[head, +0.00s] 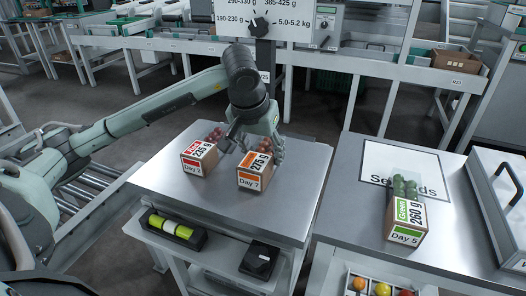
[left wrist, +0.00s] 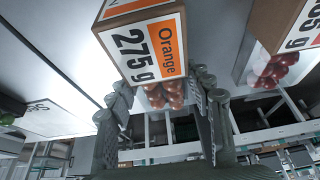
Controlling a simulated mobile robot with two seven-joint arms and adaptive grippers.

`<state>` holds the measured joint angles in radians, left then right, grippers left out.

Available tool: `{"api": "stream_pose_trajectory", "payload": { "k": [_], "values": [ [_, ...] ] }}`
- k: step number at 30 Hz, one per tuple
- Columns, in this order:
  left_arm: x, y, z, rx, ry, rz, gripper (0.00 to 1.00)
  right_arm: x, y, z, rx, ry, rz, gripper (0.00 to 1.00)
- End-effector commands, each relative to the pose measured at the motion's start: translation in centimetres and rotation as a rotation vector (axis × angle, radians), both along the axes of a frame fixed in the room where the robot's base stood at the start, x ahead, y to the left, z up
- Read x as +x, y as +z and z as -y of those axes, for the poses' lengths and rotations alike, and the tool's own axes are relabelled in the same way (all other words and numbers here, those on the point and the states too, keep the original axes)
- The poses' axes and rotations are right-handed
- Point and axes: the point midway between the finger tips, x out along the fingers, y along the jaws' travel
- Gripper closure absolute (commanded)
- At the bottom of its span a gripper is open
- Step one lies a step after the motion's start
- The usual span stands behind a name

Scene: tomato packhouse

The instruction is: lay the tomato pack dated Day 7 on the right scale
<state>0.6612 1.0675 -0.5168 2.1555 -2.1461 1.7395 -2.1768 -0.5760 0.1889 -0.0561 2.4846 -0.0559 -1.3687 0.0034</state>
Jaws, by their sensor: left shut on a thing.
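The orange-labelled tomato pack (head: 250,182), marked 275 g, stands on the metal table (head: 155,180), and its date reads Day 7. My left gripper (head: 256,145) is shut on it from behind. In the left wrist view the same pack (left wrist: 150,50) is between the two fingers. A red-labelled pack (head: 195,170), marked 235 g, stands to its left; its small date also looks like Day 7. A green-labelled pack (head: 405,220), 260 g, dated Day 5, lies on the right table. I cannot identify the right scale for certain. My right gripper is out of view.
The right table (head: 350,225) bears a "Seconds" sign (head: 375,175), partly covered. A grey lidded unit (head: 492,200) stands at the right edge. Loose tomatoes (head: 380,289) show at the bottom. A post with a weight board (head: 265,30) rises behind the metal table.

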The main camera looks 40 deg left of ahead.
Motion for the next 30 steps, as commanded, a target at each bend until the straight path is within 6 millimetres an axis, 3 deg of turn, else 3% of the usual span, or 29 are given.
{"api": "stream_pose_trajectory", "payload": {
  "k": [11, 12, 17, 26, 30],
  "values": [
    [0.04, -0.55, -0.02, 0.0, 0.001, 0.003, 0.88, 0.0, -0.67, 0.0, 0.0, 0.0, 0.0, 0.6],
    [0.04, -0.5, -0.01, -0.001, 0.001, 0.003, 0.47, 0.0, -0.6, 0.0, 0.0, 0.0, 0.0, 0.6],
    [0.03, -0.5, -0.01, 0.0, 0.0, 0.002, 0.27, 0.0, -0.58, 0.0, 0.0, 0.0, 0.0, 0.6],
    [-0.03, -0.58, 0.01, 0.0, 0.0, -0.001, 0.25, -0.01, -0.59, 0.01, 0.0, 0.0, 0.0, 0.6],
    [-0.29, 0.31, 0.07, 0.0, 0.0, 0.002, 0.25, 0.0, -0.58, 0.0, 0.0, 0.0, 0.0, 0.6]
  ]
}}
